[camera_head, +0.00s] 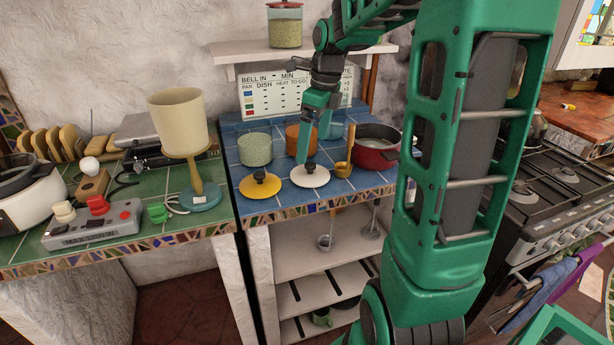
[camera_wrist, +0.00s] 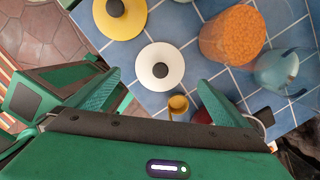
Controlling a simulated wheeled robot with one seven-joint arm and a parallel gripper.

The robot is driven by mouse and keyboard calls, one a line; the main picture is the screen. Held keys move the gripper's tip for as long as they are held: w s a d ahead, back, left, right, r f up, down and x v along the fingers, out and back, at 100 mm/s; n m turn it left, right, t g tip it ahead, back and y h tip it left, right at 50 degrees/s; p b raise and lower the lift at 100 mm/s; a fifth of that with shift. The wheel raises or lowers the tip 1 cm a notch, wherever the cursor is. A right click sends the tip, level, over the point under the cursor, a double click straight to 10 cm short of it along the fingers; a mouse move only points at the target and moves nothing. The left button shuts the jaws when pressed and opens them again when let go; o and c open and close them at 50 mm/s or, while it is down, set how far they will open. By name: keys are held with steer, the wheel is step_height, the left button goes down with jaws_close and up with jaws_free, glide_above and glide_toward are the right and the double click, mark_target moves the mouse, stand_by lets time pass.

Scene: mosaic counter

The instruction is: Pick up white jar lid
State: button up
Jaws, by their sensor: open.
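The white jar lid (camera_head: 310,176) lies flat on the blue tiled counter, with a dark round knob on top. In the wrist view the white lid (camera_wrist: 160,67) is ahead of my gripper, roughly centred between the fingers. My gripper (camera_head: 304,150) is above the counter, just behind and over the lid in the head view. Its two green fingers stand wide apart in the wrist view (camera_wrist: 162,98), with nothing between them. The lid and the fingers look apart.
A yellow lid (camera_head: 260,185) lies left of the white one. A pale green jar (camera_head: 255,149), an orange jar (camera_head: 292,138) and a red pot (camera_head: 372,152) stand behind. A yellow ladle (camera_head: 344,167) is close on the right. A shelf (camera_head: 240,54) hangs above.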

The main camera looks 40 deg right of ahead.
mark_target(310, 163)
steer(key=shift+w+a+f, duration=0.1)
steer(key=shift+w+f, duration=0.05)
steer(key=shift+f, duration=1.25)
steer(key=shift+w+a+f, duration=0.1)
steer(key=shift+w+f, duration=0.1)
steer(key=shift+f, duration=1.25)
steer(key=shift+w+f, duration=0.15)
steer(key=shift+f, duration=1.25)
steer(key=c, duration=0.9)
